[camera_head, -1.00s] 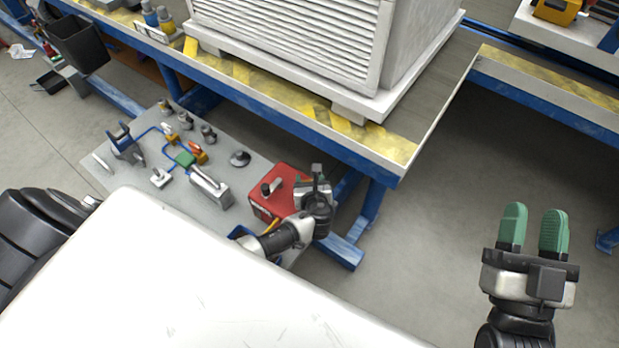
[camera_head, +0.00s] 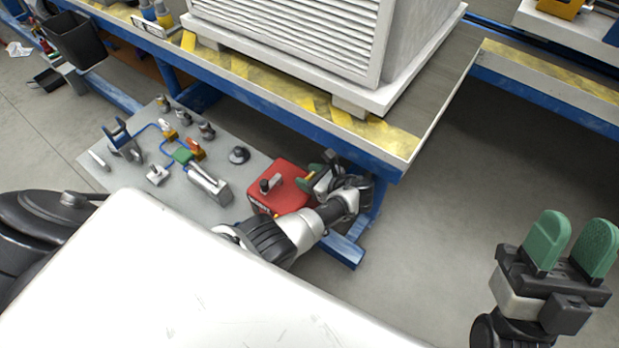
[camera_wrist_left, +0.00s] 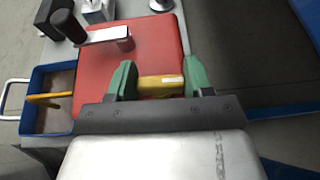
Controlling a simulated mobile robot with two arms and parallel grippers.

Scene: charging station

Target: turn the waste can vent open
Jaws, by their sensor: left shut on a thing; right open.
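The red waste can (camera_head: 284,187) stands at the right end of the grey board, with a black cap on top. In the left wrist view the red can (camera_wrist_left: 158,50) fills the upper middle, with a black cylinder and a light lever on it. My left gripper (camera_head: 319,171) is at the can's right side. In the wrist view its green fingers (camera_wrist_left: 160,80) are shut on a yellow piece (camera_wrist_left: 161,82) at the can's near edge, apparently the vent. How far the vent is turned cannot be told. My right gripper (camera_head: 572,243) is open and empty, above bare floor.
The grey board (camera_head: 220,150) holds several small fittings and a blue hose left of the can. A blue workbench frame (camera_head: 270,108) with a louvred white unit runs behind. A blue tray (camera_wrist_left: 66,126) with a yellow bar lies left in the wrist view. Floor at right is clear.

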